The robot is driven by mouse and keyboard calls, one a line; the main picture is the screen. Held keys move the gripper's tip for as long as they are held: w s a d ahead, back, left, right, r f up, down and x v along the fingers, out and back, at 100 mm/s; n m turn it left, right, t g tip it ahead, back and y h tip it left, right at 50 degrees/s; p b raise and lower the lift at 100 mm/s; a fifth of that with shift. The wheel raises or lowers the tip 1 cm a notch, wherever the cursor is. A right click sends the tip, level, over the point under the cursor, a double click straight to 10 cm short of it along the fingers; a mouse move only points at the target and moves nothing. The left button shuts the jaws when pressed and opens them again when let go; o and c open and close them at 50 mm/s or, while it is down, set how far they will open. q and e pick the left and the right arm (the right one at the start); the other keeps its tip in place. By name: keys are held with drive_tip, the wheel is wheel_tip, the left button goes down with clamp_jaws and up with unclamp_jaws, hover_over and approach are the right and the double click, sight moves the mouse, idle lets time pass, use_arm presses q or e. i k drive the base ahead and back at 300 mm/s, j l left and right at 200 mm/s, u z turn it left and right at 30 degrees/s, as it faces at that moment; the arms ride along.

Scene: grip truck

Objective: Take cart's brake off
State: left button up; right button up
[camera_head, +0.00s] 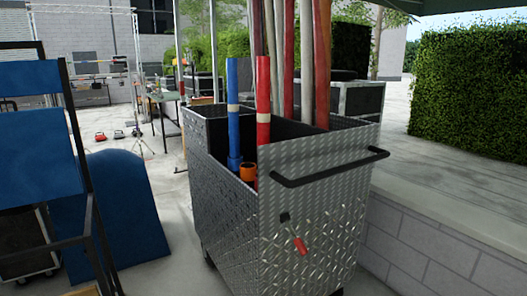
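The cart (225,215) is a grey diamond-plate metal box on dark casters, standing in the middle of the head view. A black push handle (330,169) runs across its near right face. Below the handle, a small lever with a red grip (300,245) is fixed to the same face on a dark mount and slants down to the right. It looks like the brake lever. Red, blue and whitish poles (263,110) stand upright in the cart. Neither of my grippers is in view.
Tables and stands are farther back left. Some pale floor shows between panel and cart.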

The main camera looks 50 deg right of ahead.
sight(285, 218)
drive_tip(key=z, duration=1.75)
